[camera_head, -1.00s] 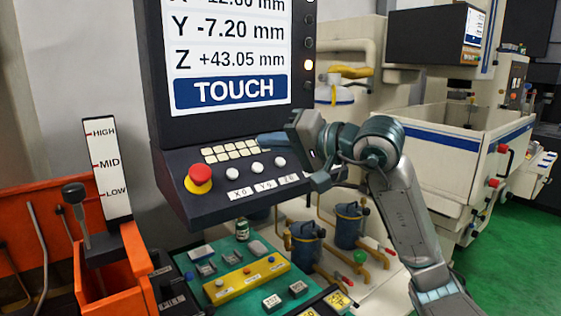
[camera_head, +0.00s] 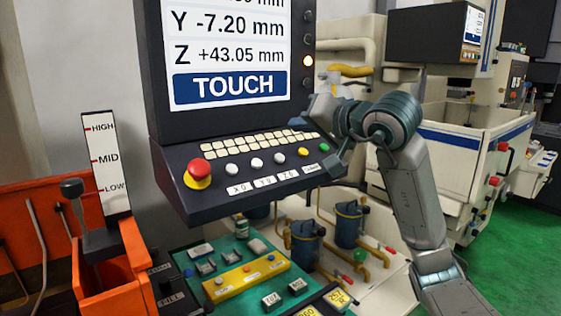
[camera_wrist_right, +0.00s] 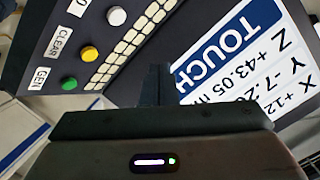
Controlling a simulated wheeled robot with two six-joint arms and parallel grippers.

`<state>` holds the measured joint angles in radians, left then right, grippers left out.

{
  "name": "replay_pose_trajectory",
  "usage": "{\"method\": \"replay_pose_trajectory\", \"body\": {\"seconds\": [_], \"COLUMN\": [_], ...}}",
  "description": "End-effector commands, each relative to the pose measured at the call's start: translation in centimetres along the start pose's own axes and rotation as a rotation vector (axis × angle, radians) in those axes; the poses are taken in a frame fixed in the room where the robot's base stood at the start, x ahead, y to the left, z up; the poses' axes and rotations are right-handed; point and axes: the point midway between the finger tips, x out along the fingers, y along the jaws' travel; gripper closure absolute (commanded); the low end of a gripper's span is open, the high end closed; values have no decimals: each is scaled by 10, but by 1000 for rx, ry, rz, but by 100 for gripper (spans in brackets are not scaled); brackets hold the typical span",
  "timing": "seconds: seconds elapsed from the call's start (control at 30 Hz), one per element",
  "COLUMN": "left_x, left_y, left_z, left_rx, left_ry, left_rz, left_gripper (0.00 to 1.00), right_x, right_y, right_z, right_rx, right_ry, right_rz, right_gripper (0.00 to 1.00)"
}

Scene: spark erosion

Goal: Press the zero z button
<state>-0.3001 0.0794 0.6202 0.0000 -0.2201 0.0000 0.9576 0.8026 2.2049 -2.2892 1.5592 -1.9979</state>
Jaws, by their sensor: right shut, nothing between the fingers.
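The zero z button is the third white round button (camera_head: 279,157) from the left on the dark sloped console, above the Z0 label (camera_head: 288,174). In the right wrist view, a white button (camera_wrist_right: 116,16) shows at the top edge beside a label ending in 0. My right gripper (camera_head: 310,110) is shut and empty, above the right part of the console and apart from the button in the head view. Its dark fingers (camera_wrist_right: 155,82) point at the key rows and screen. The screen (camera_head: 232,55) reads Z +43.05 mm and TOUCH. My left gripper is out of view.
A red emergency stop (camera_head: 198,173) sits left of the white buttons. A yellow button (camera_head: 303,152) and a green button (camera_head: 324,148) sit to their right, below keys (camera_head: 250,142).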

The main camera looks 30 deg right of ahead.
Motion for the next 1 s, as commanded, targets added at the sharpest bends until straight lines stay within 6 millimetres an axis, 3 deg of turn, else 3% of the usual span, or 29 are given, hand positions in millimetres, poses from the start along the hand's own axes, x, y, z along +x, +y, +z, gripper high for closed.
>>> {"method": "replay_pose_trajectory", "body": {"seconds": [0.2,0.43,1.0], "left_x": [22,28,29], "left_y": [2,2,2], "left_z": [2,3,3], "left_rx": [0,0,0], "left_ry": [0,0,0], "left_rz": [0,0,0], "left_gripper": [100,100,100], "right_x": [24,40,46], "right_y": [19,30,34], "right_z": [21,31,34], "right_rx": [3,2,0], "right_ry": [-2,-2,0], "right_rz": [-1,0,-1], "right_gripper": [100,100,100]}}
